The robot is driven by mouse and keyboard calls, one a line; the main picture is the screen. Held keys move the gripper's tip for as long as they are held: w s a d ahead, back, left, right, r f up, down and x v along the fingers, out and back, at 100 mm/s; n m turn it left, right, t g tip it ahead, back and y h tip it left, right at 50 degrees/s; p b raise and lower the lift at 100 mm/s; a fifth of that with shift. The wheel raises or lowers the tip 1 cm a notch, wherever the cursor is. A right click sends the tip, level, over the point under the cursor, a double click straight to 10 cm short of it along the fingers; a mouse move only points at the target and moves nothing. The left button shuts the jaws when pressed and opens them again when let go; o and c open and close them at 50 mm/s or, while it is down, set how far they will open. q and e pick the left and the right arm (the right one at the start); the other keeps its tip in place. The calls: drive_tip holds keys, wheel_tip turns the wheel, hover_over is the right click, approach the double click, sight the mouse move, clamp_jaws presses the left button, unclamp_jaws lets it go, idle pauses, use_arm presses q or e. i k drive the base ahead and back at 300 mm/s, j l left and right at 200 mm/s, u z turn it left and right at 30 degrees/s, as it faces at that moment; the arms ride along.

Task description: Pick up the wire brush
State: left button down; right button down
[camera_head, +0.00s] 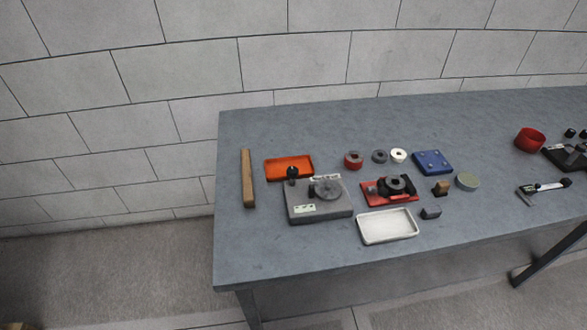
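No brush with clear bristles can be made out on the grey table. A small block with a tan top and dark lower part (441,188) stands right of the red fixture; it may be the wire brush, but it is too small to tell. A long plain wooden bar (248,178) lies at the table's left end, and no bristles show on it. Neither of my grippers is in view.
The front left is clear.

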sight(248, 192)
drive_tip(key=k+l+u, duration=0.15)
drive_tip(key=k+l, duration=0.2)
drive_tip(key=l, duration=0.15)
drive_tip(key=k+l+u, duration=0.2)
drive_tip(key=k+l, duration=0.15)
drive_tip(key=l, duration=0.15)
